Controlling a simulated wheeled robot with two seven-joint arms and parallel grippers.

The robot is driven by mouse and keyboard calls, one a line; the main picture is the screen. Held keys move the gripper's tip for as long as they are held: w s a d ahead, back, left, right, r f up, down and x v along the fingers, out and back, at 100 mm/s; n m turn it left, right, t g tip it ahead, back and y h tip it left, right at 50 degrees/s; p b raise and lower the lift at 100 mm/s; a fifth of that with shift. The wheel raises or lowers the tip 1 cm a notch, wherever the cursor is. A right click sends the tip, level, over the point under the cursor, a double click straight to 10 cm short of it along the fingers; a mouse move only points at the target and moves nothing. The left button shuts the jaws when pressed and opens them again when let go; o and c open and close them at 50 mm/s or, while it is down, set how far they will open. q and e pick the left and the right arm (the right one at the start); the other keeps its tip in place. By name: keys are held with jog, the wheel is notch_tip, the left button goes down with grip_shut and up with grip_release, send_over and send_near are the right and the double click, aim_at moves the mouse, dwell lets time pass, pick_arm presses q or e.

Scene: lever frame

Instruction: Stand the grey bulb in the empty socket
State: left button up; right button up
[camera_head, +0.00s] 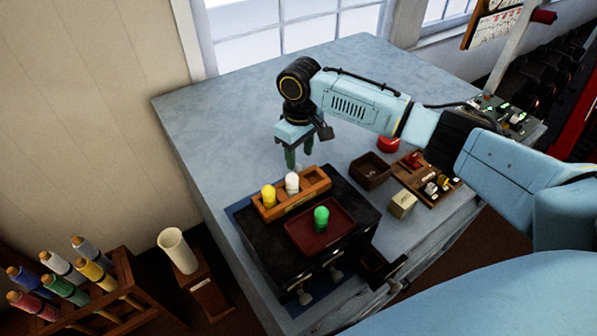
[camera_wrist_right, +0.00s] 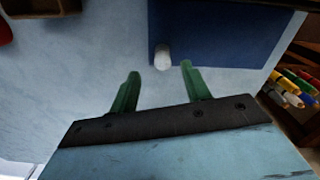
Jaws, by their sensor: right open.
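A pale grey bulb (camera_wrist_right: 162,58) shows in the right wrist view at the edge of a dark blue mat (camera_wrist_right: 225,35). In the head view I cannot make it out; the black case seems to hide it. My right gripper (camera_head: 298,158) is open and empty behind the case. In the wrist view the bulb appears between and just beyond its fingertips (camera_wrist_right: 160,70), not gripped. The wooden socket rack (camera_head: 291,204) on the case holds a yellow bulb (camera_head: 268,196) and a white bulb (camera_head: 292,183); its right-hand place looks empty. My left gripper is not in view.
The black case (camera_head: 262,243) carries a red tray (camera_head: 318,243) with a green bulb (camera_head: 321,218). To the right are a brown box (camera_head: 370,172), a red button (camera_head: 388,145), a pale block (camera_head: 402,204) and a parts tray (camera_head: 425,180). The table behind the gripper is clear.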

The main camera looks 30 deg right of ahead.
aim_at(299, 164)
notch_tip(299, 164, down, 5)
jog(key=shift+s+a+r, duration=0.1)
jog(key=shift+a, duration=0.05)
jog(key=shift+r, duration=0.1)
grip_shut()
